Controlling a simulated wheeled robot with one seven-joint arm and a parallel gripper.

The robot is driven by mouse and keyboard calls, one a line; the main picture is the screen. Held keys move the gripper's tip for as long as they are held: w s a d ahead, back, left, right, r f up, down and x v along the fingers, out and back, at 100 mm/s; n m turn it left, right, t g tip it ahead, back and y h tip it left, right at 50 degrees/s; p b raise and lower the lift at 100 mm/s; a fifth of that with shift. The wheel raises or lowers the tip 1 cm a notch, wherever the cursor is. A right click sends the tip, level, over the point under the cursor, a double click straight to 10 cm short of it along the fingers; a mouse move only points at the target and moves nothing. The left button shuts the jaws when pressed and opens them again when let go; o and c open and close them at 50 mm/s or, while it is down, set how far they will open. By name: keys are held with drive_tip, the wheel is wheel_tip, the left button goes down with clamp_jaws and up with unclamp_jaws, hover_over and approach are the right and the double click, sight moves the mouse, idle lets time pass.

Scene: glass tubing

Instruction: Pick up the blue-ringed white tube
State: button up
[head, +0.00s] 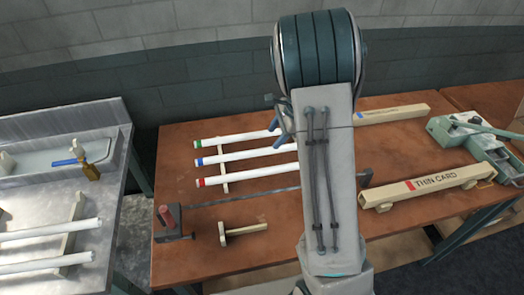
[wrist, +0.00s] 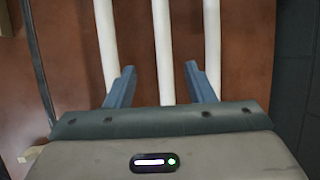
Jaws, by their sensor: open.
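The blue-ringed white tube (head: 245,155) is the middle of three parallel white tubes on the brown table in the head view. Its blue ring is at the left end, and my arm hides its right part. The green-ringed tube (head: 235,138) lies behind it and the red-ringed tube (head: 250,174) in front. In the wrist view my gripper (wrist: 160,75) is open and empty. Its two blue fingers are on either side of the middle tube (wrist: 163,45), with one outer tube beyond each finger. I cannot tell how high the fingers are above it.
The tubes rest across a pale wooden support (head: 224,180). A thin dark rod (head: 240,197) runs in front of them from a dark block (head: 171,222). A "THIN CARD" beam (head: 430,185) and a green device (head: 475,138) are at the right. A metal bench (head: 120,190) stands at the left.

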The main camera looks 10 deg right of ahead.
sight(262, 150)
drive_tip(key=x, duration=0.4)
drive_tip(key=shift+w+p+x, duration=0.15)
drive_tip(key=shift+p+x, duration=0.25)
drive_tip(key=shift+x, duration=0.85)
drive_tip(key=shift+w+p+x, duration=0.1)
drive_tip(key=shift+p+x, duration=0.3)
drive_tip(key=shift+x, duration=0.8)
drive_tip(key=shift+a+r, duration=0.1)
drive_tip(key=shift+a, duration=0.05)
clamp_jaws()
